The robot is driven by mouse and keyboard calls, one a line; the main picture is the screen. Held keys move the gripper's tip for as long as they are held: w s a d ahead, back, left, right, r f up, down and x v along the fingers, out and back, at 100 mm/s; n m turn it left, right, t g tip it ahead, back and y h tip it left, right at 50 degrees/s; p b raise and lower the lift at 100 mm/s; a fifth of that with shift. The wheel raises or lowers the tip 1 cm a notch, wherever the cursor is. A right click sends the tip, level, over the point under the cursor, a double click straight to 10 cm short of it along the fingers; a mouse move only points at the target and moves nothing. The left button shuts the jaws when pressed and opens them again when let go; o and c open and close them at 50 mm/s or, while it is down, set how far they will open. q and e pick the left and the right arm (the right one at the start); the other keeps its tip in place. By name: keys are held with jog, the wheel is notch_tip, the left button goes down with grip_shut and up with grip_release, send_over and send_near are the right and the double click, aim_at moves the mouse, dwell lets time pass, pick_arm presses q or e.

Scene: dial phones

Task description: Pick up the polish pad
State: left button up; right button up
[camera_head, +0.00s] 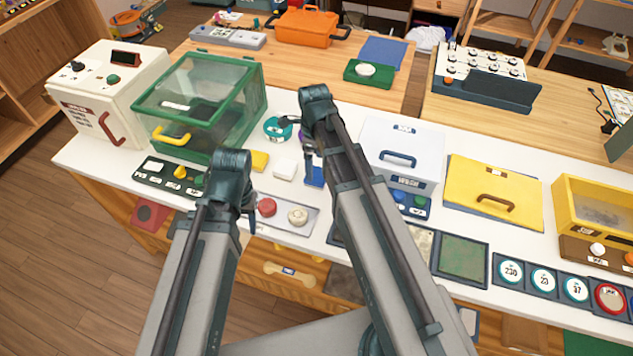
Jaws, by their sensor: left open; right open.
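No item has a readable polish label, so I cannot tell for certain which is the polish pad. Small pad-like blocks lie on the white counter between my arms: a yellow block (259,161), a white block (285,170) and a blue block (315,177). My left gripper (247,217) is open, mostly hidden behind its arm, near the grey tray with a red and a cream knob (297,216). My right gripper (309,151) is open above the counter, just over the blue block. Neither gripper visibly holds anything.
A green-framed glass box (205,95) stands left, beside a white machine (120,80). A white box with a handle (400,155), a yellow panel (493,195) and a yellow case (597,212) stand right. A green textured square (463,256) lies near the front edge.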

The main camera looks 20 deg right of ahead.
aim_at(317, 174)
jog(key=f+b, duration=0.4)
jog(key=shift+s+d+f, duration=0.1)
jog(key=shift+s+d, duration=0.1)
jog(key=shift+s, duration=0.2)
jog(key=shift+f+b, duration=0.55)
jog(key=shift+b, duration=0.1)
jog(key=shift+r, duration=0.1)
jog(key=c, duration=1.3)
jog(key=shift+r, duration=0.1)
